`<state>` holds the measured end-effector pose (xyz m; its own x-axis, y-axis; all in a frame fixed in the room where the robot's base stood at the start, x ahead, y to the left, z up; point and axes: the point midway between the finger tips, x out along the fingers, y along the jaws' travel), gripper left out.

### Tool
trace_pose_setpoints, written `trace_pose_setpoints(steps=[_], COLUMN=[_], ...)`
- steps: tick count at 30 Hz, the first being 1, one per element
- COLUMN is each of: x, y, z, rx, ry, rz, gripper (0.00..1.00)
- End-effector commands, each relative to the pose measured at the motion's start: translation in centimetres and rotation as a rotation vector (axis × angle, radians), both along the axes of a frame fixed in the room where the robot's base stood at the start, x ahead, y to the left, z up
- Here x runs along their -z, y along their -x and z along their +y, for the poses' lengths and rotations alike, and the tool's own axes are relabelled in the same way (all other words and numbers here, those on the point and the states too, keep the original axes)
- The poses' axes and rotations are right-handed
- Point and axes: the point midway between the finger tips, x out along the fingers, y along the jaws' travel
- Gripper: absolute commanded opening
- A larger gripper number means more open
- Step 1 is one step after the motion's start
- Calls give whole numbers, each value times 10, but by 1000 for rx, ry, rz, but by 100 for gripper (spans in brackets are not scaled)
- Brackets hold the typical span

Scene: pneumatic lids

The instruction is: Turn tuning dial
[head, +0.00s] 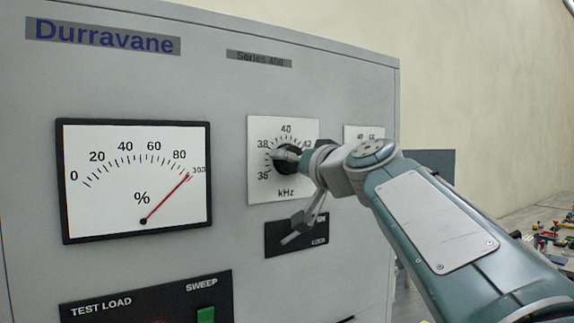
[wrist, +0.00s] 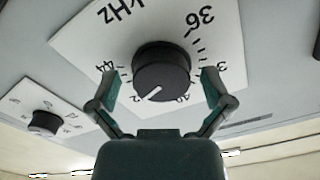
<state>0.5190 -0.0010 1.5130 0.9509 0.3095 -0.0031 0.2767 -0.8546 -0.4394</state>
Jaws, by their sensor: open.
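The tuning dial (head: 289,158) is a round black knob on a white kHz scale plate (head: 262,190) on the grey panel. In the wrist view the dial (wrist: 162,70) sits between the fingers of my gripper (wrist: 160,82). The gripper is open, with one finger near the 44 mark and the other near 38. A gap shows between each finger and the knob. In the head view my gripper hides the dial's right part.
A meter (head: 135,180) at left has its red needle at 100 percent. A black lock plate (head: 275,240) with a grey lever sits below the dial. A smaller dial (wrist: 43,122) on its own white plate is beside it. A test load panel (head: 150,300) is lower left.

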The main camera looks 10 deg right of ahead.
Motion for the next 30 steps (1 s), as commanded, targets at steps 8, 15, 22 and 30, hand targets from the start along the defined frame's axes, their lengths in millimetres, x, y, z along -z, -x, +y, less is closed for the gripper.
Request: trace_pose_setpoints(steps=[8, 15, 22, 30], x=[-1, 0, 1, 3], y=[53, 93, 107, 107], z=[-17, -31, -34, -33], rx=[5, 5, 0, -2], ry=[1, 2, 2, 3], rz=[-4, -2, 0, 5], gripper=[100, 100, 100, 100])
